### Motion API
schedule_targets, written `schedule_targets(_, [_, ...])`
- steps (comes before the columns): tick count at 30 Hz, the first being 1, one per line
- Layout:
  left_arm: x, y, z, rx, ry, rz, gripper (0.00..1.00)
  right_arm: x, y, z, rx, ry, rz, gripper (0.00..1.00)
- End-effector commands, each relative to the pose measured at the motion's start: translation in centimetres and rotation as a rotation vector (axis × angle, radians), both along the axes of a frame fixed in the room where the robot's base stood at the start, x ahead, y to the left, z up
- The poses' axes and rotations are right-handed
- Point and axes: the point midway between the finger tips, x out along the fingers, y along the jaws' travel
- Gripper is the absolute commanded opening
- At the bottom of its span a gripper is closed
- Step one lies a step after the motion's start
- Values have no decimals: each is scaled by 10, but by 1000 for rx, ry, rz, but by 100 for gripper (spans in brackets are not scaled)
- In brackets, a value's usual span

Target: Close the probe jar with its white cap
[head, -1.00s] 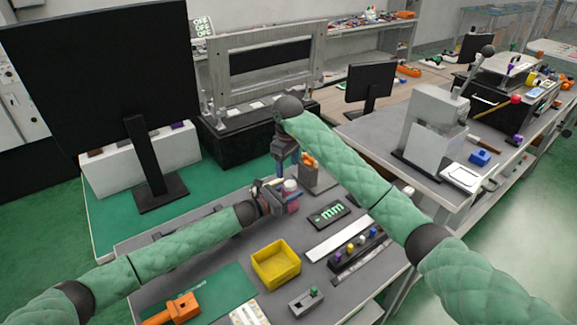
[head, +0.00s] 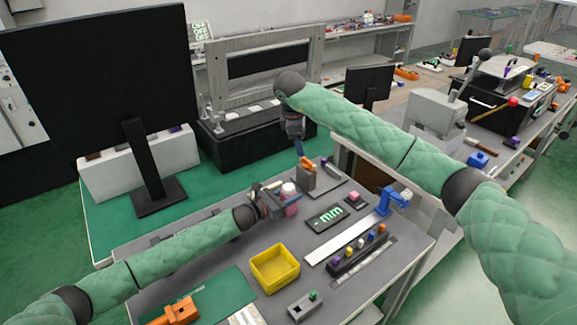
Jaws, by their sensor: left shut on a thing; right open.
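The probe jar (head: 291,207) has a pink body and stands upright on the grey table. The white cap (head: 289,188) sits on top of it; whether it is fully seated is too small to tell. My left gripper (head: 279,203) is shut on the jar, from its left side. My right gripper (head: 300,155) is open, pointing down behind and slightly right of the jar, apart from the cap. It partly overlaps a grey block with orange items (head: 306,175) in the view.
A yellow bin (head: 275,268) stands in front of the jar. A black display plate (head: 327,217), a rack with coloured knobs (head: 357,250) and a blue fixture (head: 388,201) lie to the right. A large dark monitor (head: 95,85) stands at the back left.

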Motion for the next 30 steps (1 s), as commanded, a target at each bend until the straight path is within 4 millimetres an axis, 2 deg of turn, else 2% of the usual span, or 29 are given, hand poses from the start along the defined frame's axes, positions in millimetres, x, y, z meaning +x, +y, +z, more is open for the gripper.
schedule_targets(30, [0, 0, 1, -1, -1, 0, 0, -22, 3, -43, -171, 319, 1496, 63])
